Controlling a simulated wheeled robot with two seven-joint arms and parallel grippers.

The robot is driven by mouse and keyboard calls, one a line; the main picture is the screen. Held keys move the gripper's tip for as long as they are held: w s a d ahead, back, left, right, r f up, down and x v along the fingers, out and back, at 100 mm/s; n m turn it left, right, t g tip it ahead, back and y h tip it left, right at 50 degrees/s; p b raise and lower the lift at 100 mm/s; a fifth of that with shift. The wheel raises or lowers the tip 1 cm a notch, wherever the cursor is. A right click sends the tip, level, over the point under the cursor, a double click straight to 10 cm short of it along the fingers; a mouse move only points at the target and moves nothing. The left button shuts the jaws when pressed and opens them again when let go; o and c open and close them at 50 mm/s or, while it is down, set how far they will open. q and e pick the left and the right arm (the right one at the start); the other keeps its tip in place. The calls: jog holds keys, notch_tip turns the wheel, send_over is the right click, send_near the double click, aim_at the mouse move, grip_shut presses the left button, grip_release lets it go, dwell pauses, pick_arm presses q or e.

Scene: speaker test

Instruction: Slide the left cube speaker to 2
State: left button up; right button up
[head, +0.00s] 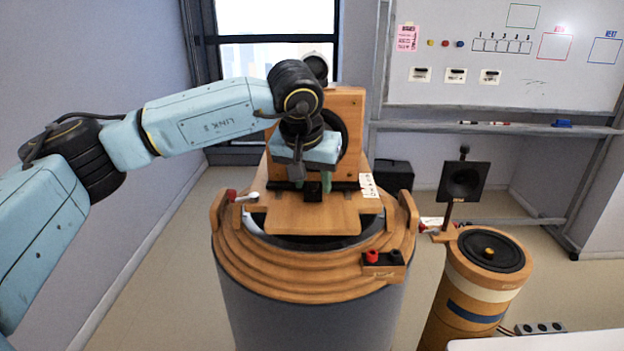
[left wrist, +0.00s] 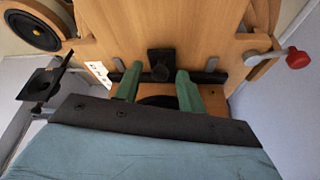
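The wooden cube speaker (head: 346,105), with a dark round cone, stands upright on the round wooden top of a grey drum. A dark rail runs along its foot, with a small black block (head: 313,190) on it. A white marked card (head: 368,186) is at the rail's right end; its figures are too small to read. My left gripper (head: 312,180) points down in front of the speaker. In the left wrist view its green fingers (left wrist: 158,80) are apart, on either side of the black block (left wrist: 161,62), with visible gaps. My right gripper is out of view.
A red-knobbed lever (head: 240,196) is at the drum top's left, and a small box with red and black terminals (head: 383,258) at its front right. A whiteboard (head: 500,50) is behind.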

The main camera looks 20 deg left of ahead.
pick_arm(q)
jog(key=v, duration=1.3)
jog(key=shift+b, duration=0.3)
